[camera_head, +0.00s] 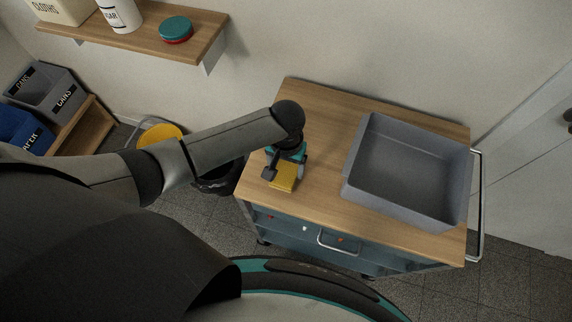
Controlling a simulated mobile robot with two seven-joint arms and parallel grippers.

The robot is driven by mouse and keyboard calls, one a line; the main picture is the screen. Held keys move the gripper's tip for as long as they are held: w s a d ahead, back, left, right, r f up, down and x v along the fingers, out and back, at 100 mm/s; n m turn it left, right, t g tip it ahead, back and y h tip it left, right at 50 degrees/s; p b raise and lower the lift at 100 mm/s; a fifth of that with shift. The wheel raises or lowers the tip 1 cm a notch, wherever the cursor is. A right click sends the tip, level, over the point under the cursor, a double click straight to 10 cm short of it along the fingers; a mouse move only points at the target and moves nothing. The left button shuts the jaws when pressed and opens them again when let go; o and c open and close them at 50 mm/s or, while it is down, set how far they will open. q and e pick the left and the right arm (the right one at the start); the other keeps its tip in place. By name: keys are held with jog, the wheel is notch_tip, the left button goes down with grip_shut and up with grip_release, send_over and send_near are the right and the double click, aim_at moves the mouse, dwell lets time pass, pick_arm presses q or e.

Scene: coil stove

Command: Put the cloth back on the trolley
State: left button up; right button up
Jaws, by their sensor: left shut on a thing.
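The cloth (283,179) is a small yellow piece at the left part of the trolley's wooden top. My left gripper (284,171) is shut on it, pointing down over the trolley top. I cannot tell whether the cloth touches the wood or hangs just above it. The trolley (318,115) has a wooden top, a teal front and a metal handle at its right side. My right gripper is not in view.
A grey open bin (350,178), empty, takes up the right part of the trolley top. The wood between cloth and bin is clear. A wall shelf (150,40) holds a sugar canister (122,14) and a teal-and-red tin (176,28). Labelled crates (45,92) stand at left.

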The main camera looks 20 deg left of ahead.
aim_at(286, 170)
pick_arm(q)
jog(key=o, duration=1.2)
jog(key=shift+f, duration=0.1)
jog(key=shift+c, duration=0.2)
notch_tip(286, 170, up, 12)
jog(key=p, duration=0.2)
jog(key=shift+r+p, duration=0.25)
jog(key=shift+p, duration=0.05)
